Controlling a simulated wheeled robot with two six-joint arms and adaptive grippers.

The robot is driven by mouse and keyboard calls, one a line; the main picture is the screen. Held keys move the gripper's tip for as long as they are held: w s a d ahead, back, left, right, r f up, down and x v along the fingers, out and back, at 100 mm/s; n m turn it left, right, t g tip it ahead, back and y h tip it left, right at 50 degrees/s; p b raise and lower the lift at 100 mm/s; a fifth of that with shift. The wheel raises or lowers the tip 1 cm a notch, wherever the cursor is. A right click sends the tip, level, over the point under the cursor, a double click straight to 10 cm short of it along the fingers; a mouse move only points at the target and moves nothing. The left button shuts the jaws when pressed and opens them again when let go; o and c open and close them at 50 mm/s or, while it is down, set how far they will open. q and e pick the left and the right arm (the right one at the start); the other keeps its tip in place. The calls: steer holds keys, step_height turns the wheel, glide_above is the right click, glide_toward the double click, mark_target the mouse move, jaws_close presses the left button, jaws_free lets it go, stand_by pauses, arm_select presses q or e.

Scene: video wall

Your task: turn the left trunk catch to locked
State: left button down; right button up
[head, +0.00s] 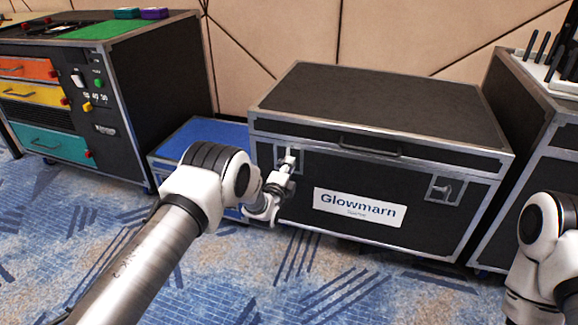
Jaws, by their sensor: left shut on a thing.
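The black trunk (400,165) with metal edges and a Glowmarn label (358,207) stands on the carpet, its lid down. Its left catch (290,157) is on the front face near the left corner, mostly hidden by my gripper. My left gripper (287,168) is at that catch, shut on it. How far the catch is turned cannot be told. The right catch (443,190) shows in its metal plate on the right of the front. My right arm comes in at the lower right; its gripper is out of view.
A blue case (205,135) stands just left of the trunk. A black cabinet (165,95) with coloured drawers is at the far left. Another black case (520,130) stands close to the trunk's right. Patterned blue carpet is free in front.

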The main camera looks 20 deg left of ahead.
arm_select(q)
steer(key=shift+w+a+r, duration=0.1)
steer(key=shift+w+r, duration=0.1)
steer(key=shift+r, duration=0.25)
steer(key=c, duration=1.3)
jaws_free()
steer(key=shift+w+f, duration=0.1)
steer(key=shift+f, duration=0.1)
steer(key=shift+s+f, duration=0.2)
steer(key=shift+f, duration=0.05)
steer(key=s, duration=1.2)
steer(key=shift+a, duration=0.15)
